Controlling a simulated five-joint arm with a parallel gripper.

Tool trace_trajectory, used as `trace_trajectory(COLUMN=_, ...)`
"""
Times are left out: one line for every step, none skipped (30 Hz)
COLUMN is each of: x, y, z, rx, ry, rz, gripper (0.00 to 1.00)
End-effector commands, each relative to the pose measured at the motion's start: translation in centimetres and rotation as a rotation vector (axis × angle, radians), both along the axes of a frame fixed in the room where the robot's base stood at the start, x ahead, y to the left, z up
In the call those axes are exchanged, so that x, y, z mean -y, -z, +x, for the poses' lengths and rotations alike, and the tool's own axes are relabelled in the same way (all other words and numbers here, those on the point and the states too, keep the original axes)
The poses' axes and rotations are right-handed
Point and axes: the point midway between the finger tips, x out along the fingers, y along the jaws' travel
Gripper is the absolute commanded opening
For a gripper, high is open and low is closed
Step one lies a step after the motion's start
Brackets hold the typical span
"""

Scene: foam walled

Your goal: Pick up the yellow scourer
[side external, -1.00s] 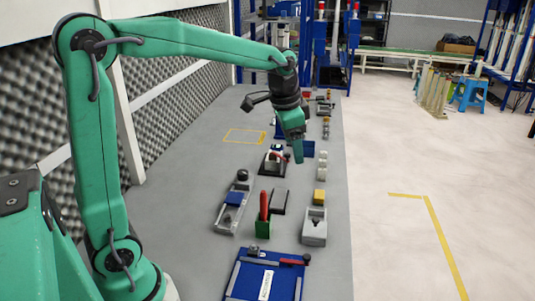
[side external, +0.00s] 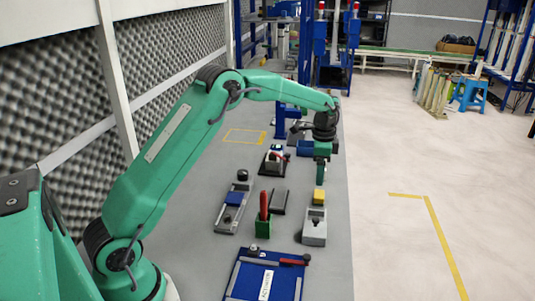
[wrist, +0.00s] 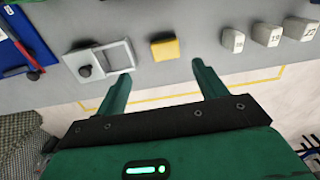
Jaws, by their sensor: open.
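The yellow scourer (side external: 319,195) is a small block on the grey table, just behind a grey holder with a dark knob. In the wrist view the scourer (wrist: 165,47) lies a little beyond my fingertips, roughly midway between their lines. My gripper (side external: 320,182) points down above the scourer in the side view. In the wrist view my gripper (wrist: 161,70) has its two green fingers wide apart with nothing between them. I cannot tell the exact height of the fingertips over the scourer.
The grey holder (side external: 313,232) stands close to the scourer, and it also shows in the wrist view (wrist: 88,65). White numbered blocks (wrist: 267,35) stand on the other side. A green block with a red-handled tool (side external: 263,222) and a blue board (side external: 238,282) are nearer the camera.

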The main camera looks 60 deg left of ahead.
Motion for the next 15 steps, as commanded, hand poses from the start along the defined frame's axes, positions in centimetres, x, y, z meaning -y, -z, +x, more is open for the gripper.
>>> trace_trajectory(x=-0.1, y=0.6, z=0.2, rx=-0.006, ry=0.006, rz=-0.001, gripper=0.71)
trace_trajectory(x=-0.2, y=0.7, z=0.3, rx=-0.008, ry=0.009, rz=-0.001, gripper=0.71)
trace_trajectory(x=-0.2, y=0.9, z=0.4, rx=-0.009, ry=0.013, rz=-0.001, gripper=0.71)
trace_trajectory(x=-0.2, y=1.0, z=0.4, rx=-0.01, ry=0.016, rz=-0.001, gripper=0.71)
trace_trajectory(x=-0.2, y=1.1, z=0.5, rx=-0.011, ry=0.017, rz=-0.001, gripper=0.71)
trace_trajectory(x=-0.3, y=1.1, z=0.5, rx=-0.011, ry=0.018, rz=-0.001, gripper=0.71)
trace_trajectory(x=-0.3, y=1.1, z=0.5, rx=-0.011, ry=0.018, rz=-0.001, gripper=0.71)
trace_trajectory(x=-0.3, y=1.1, z=0.5, rx=-0.011, ry=0.018, rz=-0.001, gripper=0.71)
trace_trajectory(x=-0.3, y=1.1, z=0.5, rx=-0.011, ry=0.018, rz=-0.001, gripper=0.71)
trace_trajectory(x=-0.3, y=1.2, z=0.5, rx=-0.011, ry=0.018, rz=-0.001, gripper=0.71)
trace_trajectory(x=-0.3, y=1.3, z=0.5, rx=-0.013, ry=0.018, rz=-0.001, gripper=0.71)
trace_trajectory(x=-0.3, y=1.5, z=0.5, rx=-0.013, ry=0.018, rz=-0.001, gripper=0.71)
trace_trajectory(x=-0.3, y=1.7, z=0.5, rx=-0.013, ry=0.018, rz=-0.001, gripper=0.71)
trace_trajectory(x=-0.3, y=1.9, z=0.5, rx=-0.011, ry=0.018, rz=-0.001, gripper=0.71)
trace_trajectory(x=-0.3, y=2.3, z=0.5, rx=-0.011, ry=0.018, rz=-0.001, gripper=0.71)
